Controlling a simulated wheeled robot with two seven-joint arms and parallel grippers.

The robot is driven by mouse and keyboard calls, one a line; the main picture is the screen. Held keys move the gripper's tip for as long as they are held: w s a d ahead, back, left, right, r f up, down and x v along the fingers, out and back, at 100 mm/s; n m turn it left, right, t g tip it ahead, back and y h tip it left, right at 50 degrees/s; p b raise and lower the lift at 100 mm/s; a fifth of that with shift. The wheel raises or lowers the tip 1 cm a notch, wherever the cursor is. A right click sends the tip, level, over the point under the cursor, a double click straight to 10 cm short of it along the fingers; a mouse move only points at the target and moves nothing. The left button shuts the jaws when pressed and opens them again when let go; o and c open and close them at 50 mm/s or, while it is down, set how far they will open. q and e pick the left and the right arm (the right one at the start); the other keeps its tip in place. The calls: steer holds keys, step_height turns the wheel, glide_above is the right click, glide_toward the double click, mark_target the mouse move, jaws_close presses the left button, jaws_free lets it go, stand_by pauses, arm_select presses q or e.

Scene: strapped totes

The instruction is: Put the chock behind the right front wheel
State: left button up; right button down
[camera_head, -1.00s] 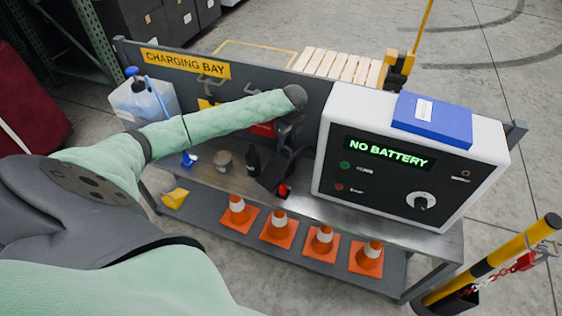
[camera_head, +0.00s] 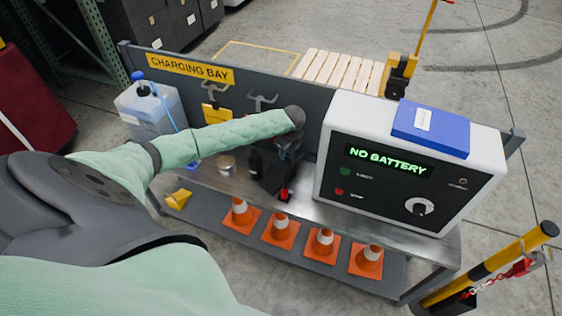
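A small yellow wedge-shaped piece, which looks like the chock (camera_head: 178,200), lies at the left end of the bench's lower shelf. My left arm reaches in from the left across the bench. My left gripper (camera_head: 284,152) is dark and hangs over the worktop, just left of the white charger, well to the right of the yellow wedge. Its fingers blend into dark items below, so I cannot tell whether it is open or holds anything. My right gripper is not in view. No wheel can be made out.
The white charger (camera_head: 337,150) reads "NO BATTERY" and carries a blue box (camera_head: 431,128). Several orange cones (camera_head: 281,229) line the lower shelf. A jug (camera_head: 150,108), a tin (camera_head: 226,163) and a dark bottle (camera_head: 255,163) stand on the worktop. A yellow-black post (camera_head: 495,262) stands right.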

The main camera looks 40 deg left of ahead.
arm_select(q)
jaws_close()
stand_by(1.3)
